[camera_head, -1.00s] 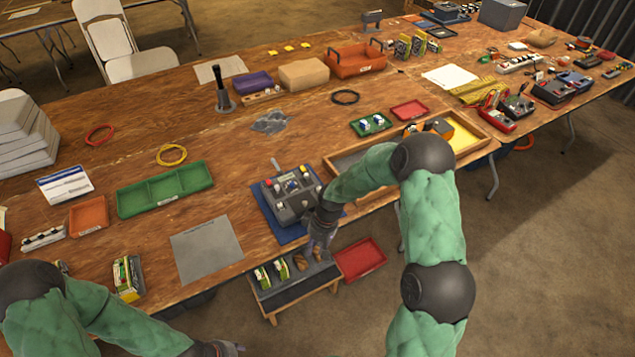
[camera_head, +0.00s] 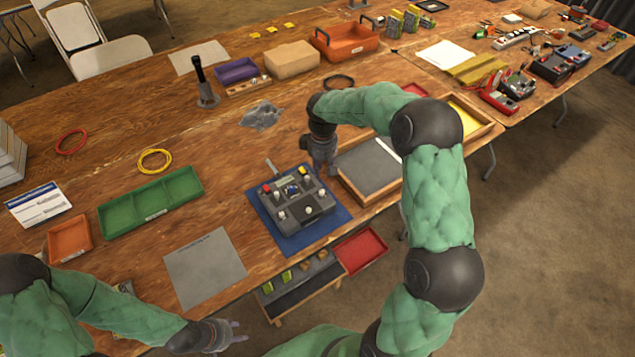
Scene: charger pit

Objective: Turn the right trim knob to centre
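A dark grey control box (camera_head: 299,217) sits on a blue mat (camera_head: 325,233) near the table's front edge.
A grey-floored wooden tray (camera_head: 368,168) lies right of the box. A grey sheet (camera_head: 205,268) and a green compartment tray (camera_head: 152,206) lie left. Below the front edge are a small rack (camera_head: 300,284) and a red tray (camera_head: 361,250).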

